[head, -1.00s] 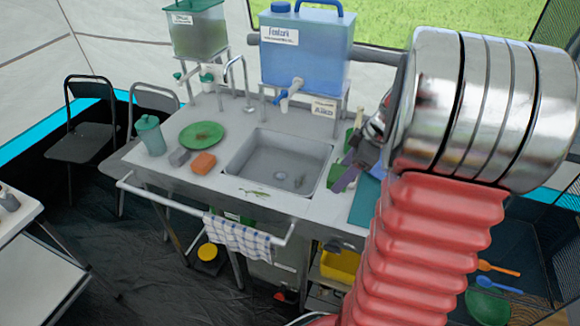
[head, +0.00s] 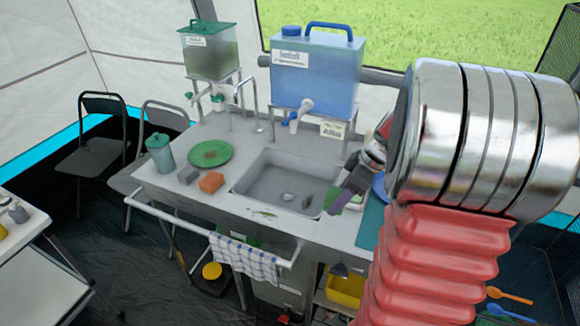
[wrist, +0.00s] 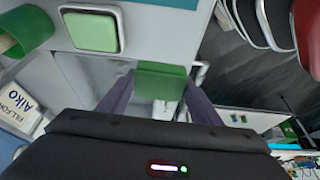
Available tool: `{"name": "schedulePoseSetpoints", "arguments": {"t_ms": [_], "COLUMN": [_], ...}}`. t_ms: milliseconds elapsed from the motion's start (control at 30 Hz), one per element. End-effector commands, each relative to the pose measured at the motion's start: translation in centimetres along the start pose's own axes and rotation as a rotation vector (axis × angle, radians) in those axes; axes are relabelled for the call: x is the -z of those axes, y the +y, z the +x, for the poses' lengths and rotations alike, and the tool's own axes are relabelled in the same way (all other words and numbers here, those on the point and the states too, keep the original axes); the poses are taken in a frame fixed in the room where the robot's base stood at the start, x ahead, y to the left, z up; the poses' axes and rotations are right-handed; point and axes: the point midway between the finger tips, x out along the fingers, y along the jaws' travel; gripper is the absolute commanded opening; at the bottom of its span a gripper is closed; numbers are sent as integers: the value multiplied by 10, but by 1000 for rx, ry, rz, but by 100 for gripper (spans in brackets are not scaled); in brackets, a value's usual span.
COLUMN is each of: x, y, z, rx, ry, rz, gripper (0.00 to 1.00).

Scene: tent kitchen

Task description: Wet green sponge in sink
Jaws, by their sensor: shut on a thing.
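In the wrist view my gripper (wrist: 160,95) is shut on the green sponge (wrist: 161,80), held at the tips of its purple fingers. In the head view my gripper (head: 347,190) is over the right edge of the grey sink basin (head: 270,178). A green patch shows by the fingers there; I cannot tell whether it is the sponge or a green dish. The sink has a drain in its floor, and a small dark thing by its right wall.
A thin faucet (head: 242,102) stands behind. A checked towel (head: 245,259) hangs on the front rail (head: 200,225). A square green dish (wrist: 92,31) shows in the wrist view.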

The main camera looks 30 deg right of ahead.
Motion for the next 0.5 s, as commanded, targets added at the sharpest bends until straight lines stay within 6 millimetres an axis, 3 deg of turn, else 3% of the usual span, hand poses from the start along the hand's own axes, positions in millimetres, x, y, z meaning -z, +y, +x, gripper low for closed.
{"name": "schedulePoseSetpoints", "arguments": {"t_ms": [500], "x": [109], "y": [-36], "z": [83], "rx": [-126], "ry": [0], "rz": [303], "gripper": [40]}}
